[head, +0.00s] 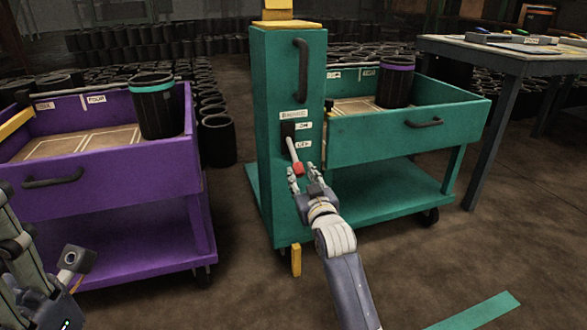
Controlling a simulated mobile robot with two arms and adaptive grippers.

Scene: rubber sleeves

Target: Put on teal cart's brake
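The teal cart (372,151) stands in the middle, with a tall teal post (277,90) at its left end. A panel on the post is labelled BRAKE, ON above and OFF below. The brake lever (292,150) comes out of a dark slot and slants down toward OFF, with a red knob (298,168) at its end. My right gripper (301,174) is at the knob, its fingers spread on either side; firm contact is not clear. My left gripper (72,266) is at the lower left, partly cut off, its fingers not clear.
A purple cart (110,235) with a black, teal-banded sleeve (154,105) stands left. A purple-banded sleeve (395,82) is in the teal cart's tray. A workbench (495,62) stands right. Many black sleeves fill the back. Floor in front is open, with a teal strip (478,314).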

